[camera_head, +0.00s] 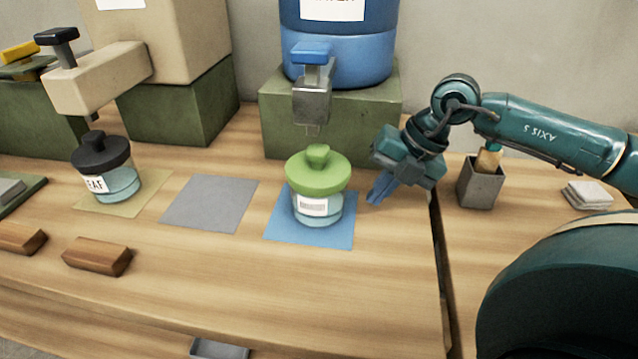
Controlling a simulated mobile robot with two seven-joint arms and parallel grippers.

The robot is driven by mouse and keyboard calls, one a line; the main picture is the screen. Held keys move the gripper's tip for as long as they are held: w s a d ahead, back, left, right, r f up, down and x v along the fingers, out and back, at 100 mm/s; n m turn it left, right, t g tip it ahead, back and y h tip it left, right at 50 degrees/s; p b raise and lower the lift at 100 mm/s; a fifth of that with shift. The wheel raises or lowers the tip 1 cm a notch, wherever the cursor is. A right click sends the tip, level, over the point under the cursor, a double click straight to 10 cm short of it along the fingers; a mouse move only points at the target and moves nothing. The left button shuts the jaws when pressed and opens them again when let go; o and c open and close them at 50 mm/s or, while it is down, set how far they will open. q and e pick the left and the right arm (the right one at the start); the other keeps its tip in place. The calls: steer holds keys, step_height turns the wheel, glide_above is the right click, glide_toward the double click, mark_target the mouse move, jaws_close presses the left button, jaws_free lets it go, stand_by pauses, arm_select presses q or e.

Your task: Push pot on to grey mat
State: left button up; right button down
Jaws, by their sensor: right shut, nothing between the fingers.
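A clear glass pot with a green lid (318,170) and a white label stands upright on the blue mat (283,229). The grey mat (210,203) lies bare to the left of the blue mat. My right gripper (378,194) is shut and empty, just to the right of the green-lidded pot, with a small gap between them. A second glass pot with a black lid (101,152) stands on a tan mat (150,190) farther left. My left gripper is not in view.
A blue dispenser with a tap (340,60) rises on a green block (385,105) behind the green-lidded pot. A beige dispenser (170,40) stands at the back left. Wooden blocks (97,256) lie front left. A grey cup (480,188) and white pads (588,195) are at right.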

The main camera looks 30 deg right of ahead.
mark_target(368, 215)
steer(key=shift+f, duration=0.1)
stand_by(0.4)
steer(key=shift+f, duration=0.15)
steer(key=shift+f+b, duration=0.4)
steer(key=shift+b, duration=0.2)
steer(key=shift+f+b, duration=0.45)
steer(key=shift+f, duration=0.35)
steer(key=shift+f+b, duration=0.1)
steer(key=shift+b, duration=0.25)
steer(key=shift+r+p, duration=0.4)
steer(key=shift+r, duration=0.2)
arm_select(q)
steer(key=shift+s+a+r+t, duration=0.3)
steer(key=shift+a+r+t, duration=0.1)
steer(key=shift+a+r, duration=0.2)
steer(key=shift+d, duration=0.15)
